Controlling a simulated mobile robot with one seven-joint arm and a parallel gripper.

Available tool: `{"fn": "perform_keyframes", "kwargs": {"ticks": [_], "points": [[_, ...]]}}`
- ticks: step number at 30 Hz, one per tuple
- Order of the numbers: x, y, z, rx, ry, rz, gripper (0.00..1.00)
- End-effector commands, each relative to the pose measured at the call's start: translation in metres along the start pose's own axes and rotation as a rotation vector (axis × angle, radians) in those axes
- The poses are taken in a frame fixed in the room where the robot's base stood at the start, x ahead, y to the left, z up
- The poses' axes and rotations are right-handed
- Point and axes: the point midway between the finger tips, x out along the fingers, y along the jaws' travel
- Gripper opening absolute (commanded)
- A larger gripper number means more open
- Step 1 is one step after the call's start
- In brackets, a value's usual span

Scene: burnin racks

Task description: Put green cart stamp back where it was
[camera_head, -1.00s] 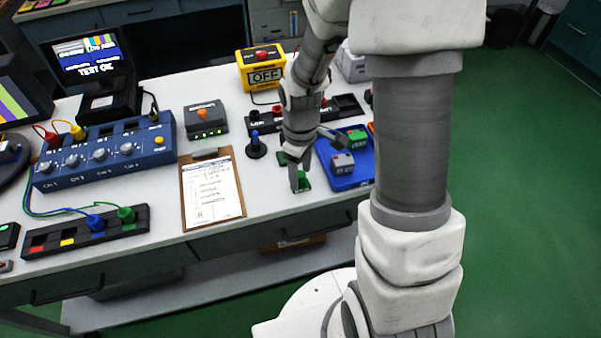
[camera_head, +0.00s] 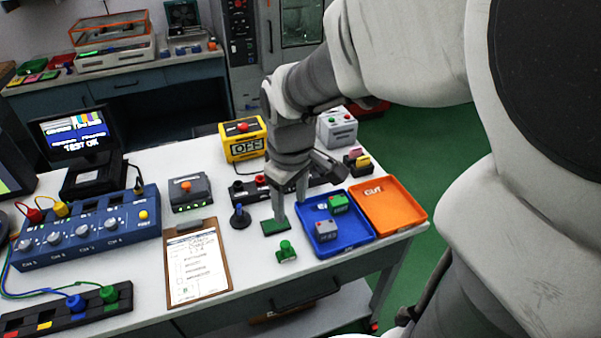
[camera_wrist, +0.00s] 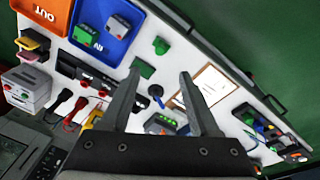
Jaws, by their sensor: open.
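The green stamp (camera_head: 286,250), with a knob handle, stands upright on the white table in front of a dark green pad (camera_head: 275,226). In the wrist view the stamp (camera_wrist: 160,46) is apart from the pad (camera_wrist: 142,67). My gripper (camera_head: 290,208) is open and empty, its fingers pointing down near the pad and behind the stamp. In the wrist view the stamp lies beyond the fingertips (camera_wrist: 160,75), with no finger touching it. A blue stamp (camera_head: 240,216) stands left of the pad. My arm and fingers hide part of the black rack (camera_head: 322,184) behind.
A blue tray (camera_head: 357,238) with small grey and green boxes lies right of the stamp, beside an orange tray (camera_head: 415,212). A clipboard (camera_head: 228,275) lies to the left. A yellow OFF box (camera_head: 228,145) stands behind.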

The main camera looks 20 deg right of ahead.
Motion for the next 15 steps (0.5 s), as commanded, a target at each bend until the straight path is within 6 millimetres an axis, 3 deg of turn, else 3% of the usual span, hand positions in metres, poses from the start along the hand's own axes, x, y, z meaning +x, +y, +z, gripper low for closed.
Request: {"fn": "perform_keyframes", "kwargs": {"ticks": [1, 6, 15], "points": [[-0.024, -0.004, 0.003, 0.037, 0.056, 0.036, 0.62], [-0.062, -0.017, 0.026, 0.202, 0.155, 0.074, 0.62], [-0.100, -0.039, 0.065, 0.452, 0.314, 0.083, 0.62]]}}
